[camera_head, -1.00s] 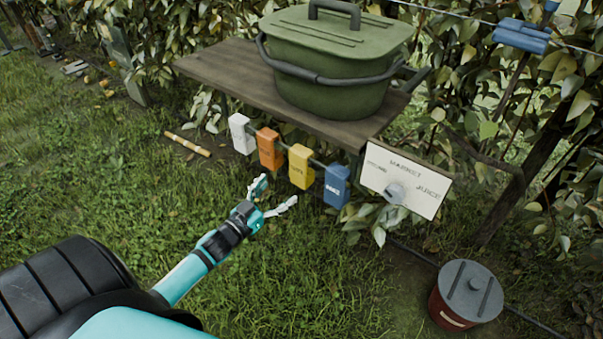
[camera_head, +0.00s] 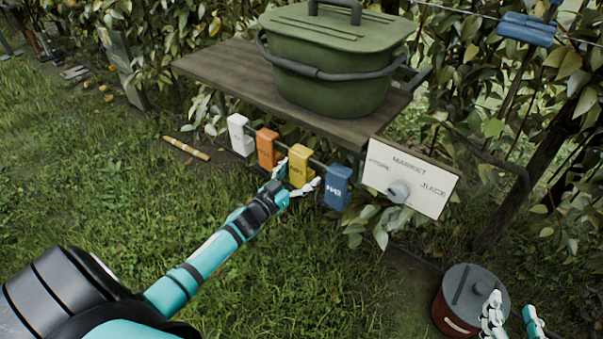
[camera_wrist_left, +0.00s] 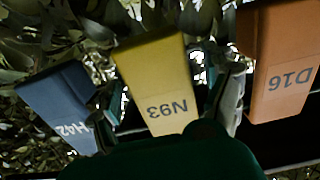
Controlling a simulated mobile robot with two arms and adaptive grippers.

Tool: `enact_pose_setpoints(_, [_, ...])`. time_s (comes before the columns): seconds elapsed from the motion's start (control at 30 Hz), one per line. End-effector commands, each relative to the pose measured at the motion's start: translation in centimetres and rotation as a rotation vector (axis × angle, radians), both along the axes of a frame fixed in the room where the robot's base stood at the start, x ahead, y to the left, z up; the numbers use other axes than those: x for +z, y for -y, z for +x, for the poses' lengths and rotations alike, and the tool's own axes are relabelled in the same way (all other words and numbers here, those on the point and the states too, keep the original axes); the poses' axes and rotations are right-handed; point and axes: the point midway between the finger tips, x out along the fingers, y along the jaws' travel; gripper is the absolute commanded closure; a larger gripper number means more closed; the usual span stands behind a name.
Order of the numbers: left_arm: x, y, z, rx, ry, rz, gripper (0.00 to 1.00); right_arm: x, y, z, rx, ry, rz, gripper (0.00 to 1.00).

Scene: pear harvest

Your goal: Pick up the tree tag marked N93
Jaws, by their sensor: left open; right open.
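The yellow tag (camera_head: 300,166) hangs from the rail under the wooden shelf, between the orange and blue tags. In the left wrist view the yellow tag (camera_wrist_left: 158,84) reads N93, upside down. My left gripper (camera_head: 298,182) is open, with one finger on each side of the yellow tag; I cannot tell whether they touch it. In the left wrist view its fingers (camera_wrist_left: 172,110) flank the tag, and the dark green gripper body covers the bottom of the picture. My right gripper (camera_head: 512,318) is open and empty at the lower right, in front of the red bucket.
Neighbouring tags are orange D16 (camera_wrist_left: 279,62), blue H42 (camera_wrist_left: 60,105) and white (camera_head: 240,134). A green lidded bin (camera_head: 335,65) stands on the shelf (camera_head: 225,75). A sign with a dial (camera_head: 425,175) hangs right of the tags. A red bucket (camera_head: 450,318) stands on the ground.

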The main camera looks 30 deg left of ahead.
Motion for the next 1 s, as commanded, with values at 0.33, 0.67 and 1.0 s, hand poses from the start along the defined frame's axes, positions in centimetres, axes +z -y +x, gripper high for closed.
enact_pose_setpoints(0.33, [0.03,0.03,0.32,0.0,0.0,-0.001,0.21,0.48,-0.1,0.13,0.002,0.025,0.007,0.56])
enact_pose_setpoints(0.67, [0.03,0.02,0.3,0.0,0.0,-0.001,0.64,0.43,-0.08,0.12,0.001,0.023,0.005,0.56])
enact_pose_setpoints(1.0, [0.09,0.02,0.31,0.0,0.001,-0.001,0.76,0.43,-0.07,0.12,0.001,0.022,0.005,0.56])
